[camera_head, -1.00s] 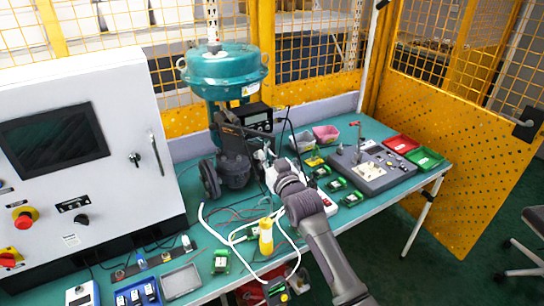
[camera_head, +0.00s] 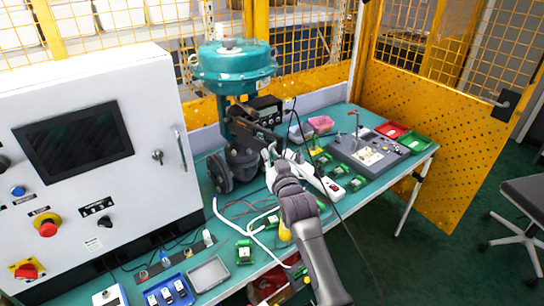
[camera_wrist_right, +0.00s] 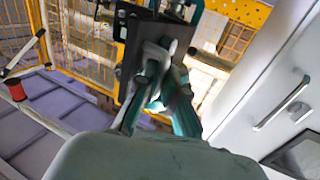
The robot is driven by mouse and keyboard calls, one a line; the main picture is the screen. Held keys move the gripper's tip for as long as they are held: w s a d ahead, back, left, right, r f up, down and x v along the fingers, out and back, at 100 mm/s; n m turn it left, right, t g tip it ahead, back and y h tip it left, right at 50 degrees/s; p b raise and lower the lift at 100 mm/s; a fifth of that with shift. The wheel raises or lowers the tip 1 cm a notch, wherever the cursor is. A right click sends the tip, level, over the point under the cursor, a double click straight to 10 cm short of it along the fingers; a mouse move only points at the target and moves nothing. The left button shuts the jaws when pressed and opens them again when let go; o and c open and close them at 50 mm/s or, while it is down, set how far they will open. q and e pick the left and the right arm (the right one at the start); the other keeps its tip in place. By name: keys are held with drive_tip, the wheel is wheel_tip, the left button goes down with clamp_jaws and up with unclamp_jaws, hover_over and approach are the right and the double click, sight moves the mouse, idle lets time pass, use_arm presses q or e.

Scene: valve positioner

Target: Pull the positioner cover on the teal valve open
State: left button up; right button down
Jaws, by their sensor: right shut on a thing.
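The teal valve (camera_head: 232,66) stands upright on the bench, with a domed actuator on top and a dark body below. Its black positioner (camera_head: 264,109) is mounted on the right side, under the actuator. A dark plate-like part (camera_head: 246,132) shows at the positioner's lower front; how far the cover stands open is hard to tell. My right gripper (camera_head: 269,153) is at this part, shut on what appears to be the cover's edge. In the right wrist view the fingers (camera_wrist_right: 160,98) close against a dark bracket-like plate (camera_wrist_right: 133,48). My left gripper is out of view.
A white control cabinet (camera_head: 150,80) stands close on the left. A grey test panel (camera_head: 368,155), green and red trays (camera_head: 415,142) and a white power strip (camera_head: 318,180) lie to the right. Cables cross the bench around my right arm. Yellow mesh fencing (camera_head: 415,135) is behind.

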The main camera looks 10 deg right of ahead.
drive_tip(key=shift+w+r, duration=0.1)
drive_tip(key=shift+r, duration=0.3)
drive_tip(key=c, duration=1.6)
unclamp_jaws()
drive_tip(key=shift+o, duration=1.4)
drive_tip(key=shift+w+a+f, duration=0.1)
drive_tip(key=shift+a, duration=0.1)
drive_tip(key=shift+o, duration=0.3)
drive_tip(key=shift+w+a+f, duration=0.1)
drive_tip(key=shift+f, duration=0.1)
drive_tip(key=s+d, duration=0.2)
drive_tip(key=s, duration=1)
